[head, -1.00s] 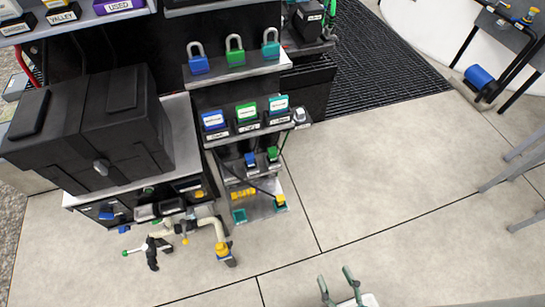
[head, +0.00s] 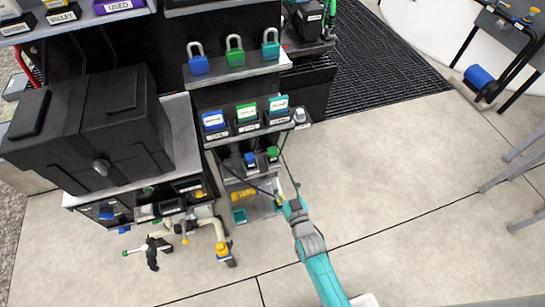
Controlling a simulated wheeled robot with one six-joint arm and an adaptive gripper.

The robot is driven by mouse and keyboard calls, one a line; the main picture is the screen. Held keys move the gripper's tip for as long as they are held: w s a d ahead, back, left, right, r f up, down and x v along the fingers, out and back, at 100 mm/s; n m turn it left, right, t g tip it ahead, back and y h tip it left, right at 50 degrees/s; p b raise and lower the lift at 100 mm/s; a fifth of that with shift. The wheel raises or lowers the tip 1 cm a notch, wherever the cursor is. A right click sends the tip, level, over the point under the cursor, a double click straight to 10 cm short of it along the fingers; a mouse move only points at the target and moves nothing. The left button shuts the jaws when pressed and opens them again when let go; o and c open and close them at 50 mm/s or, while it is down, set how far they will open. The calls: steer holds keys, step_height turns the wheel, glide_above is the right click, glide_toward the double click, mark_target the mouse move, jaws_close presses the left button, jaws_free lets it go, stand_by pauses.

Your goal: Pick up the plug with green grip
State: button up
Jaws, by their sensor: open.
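A small plug with a green grip (head: 272,154) sits on the right of the lower shelf of the stand, beside a similar plug with a blue grip (head: 250,159). My gripper (head: 288,190) is at the end of my teal arm, at the stand's right edge, just below the green plug in the picture. Its fingers are open but small and partly lost against the dark stand. I see nothing held in it. I cannot tell its exact depth from the plug.
Above stand labelled blocks (head: 246,116) and a row of padlocks (head: 235,51). A yellow part (head: 242,194) and a teal tray (head: 239,216) lie on the bottom shelf. A pipe with valves (head: 222,248) juts out at left. The floor (head: 400,190) to the right is clear.

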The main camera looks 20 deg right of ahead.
mark_target(274, 154)
steer(key=w, duration=0.7)
steer(key=shift+r, duration=0.15)
steer(key=shift+w+f, duration=0.15)
steer(key=shift+w, duration=1.5)
steer(key=shift+w+f, duration=0.1)
steer(key=shift+w, duration=1.5)
jaws_close()
